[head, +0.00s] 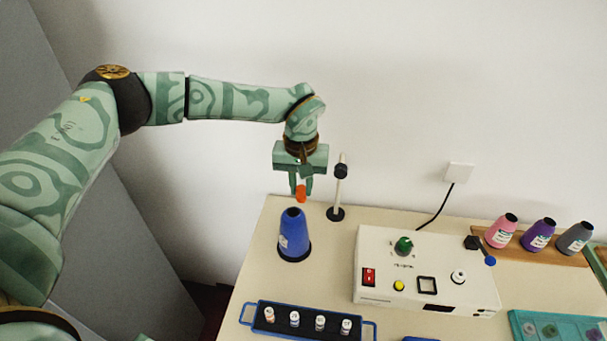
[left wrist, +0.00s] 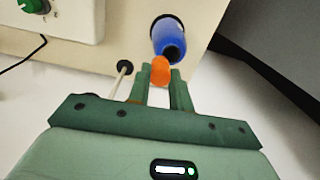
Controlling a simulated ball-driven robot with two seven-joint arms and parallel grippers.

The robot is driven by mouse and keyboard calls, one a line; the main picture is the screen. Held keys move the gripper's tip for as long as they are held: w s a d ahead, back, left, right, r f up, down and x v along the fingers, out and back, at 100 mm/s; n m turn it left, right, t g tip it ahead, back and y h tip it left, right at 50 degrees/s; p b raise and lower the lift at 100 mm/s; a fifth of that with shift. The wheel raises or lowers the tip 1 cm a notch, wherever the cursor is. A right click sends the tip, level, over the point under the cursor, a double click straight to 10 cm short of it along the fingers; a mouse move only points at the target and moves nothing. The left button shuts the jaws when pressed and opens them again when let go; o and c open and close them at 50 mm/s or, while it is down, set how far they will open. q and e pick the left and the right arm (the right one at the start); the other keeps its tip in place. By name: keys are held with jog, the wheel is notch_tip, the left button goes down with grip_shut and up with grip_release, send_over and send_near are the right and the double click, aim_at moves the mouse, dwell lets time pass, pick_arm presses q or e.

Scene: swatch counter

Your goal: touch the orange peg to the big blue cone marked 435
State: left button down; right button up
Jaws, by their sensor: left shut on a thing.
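The orange peg (head: 301,193) is held between the fingertips of my left gripper (head: 301,184), which points down. The peg also shows in the left wrist view (left wrist: 160,70), between the two green fingers (left wrist: 160,84). The big blue cone (head: 293,236) stands upright on the counter below the peg, with a dark top and a pale label whose number I cannot read. In the head view the peg is just above the cone's top. In the left wrist view the cone (left wrist: 165,35) lies just beyond the peg; I cannot tell whether they touch. My right gripper is not in view.
A thin post on a black base (head: 336,212) stands close right of the cone. A white control box (head: 430,270) is further right. A blue rack (head: 270,331) with several vials is in front. Pink, purple and grey cones stand on a wooden board (head: 556,257).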

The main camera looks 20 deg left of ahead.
aim_at(300, 201)
pick_arm(q)
jog(key=shift+w+a+f+b, duration=0.1)
jog(key=shift+a+f+b, duration=0.05)
jog(key=shift+f+b, duration=1.1)
jog(key=shift+f, duration=0.05)
jog(key=shift+f+b, duration=0.75)
jog(key=shift+f, duration=0.05)
jog(key=shift+f, duration=0.35)
jog(key=shift+f, duration=0.1)
jog(key=shift+s+f, duration=0.15)
jog(key=shift+s, duration=0.05)
dwell(0.4)
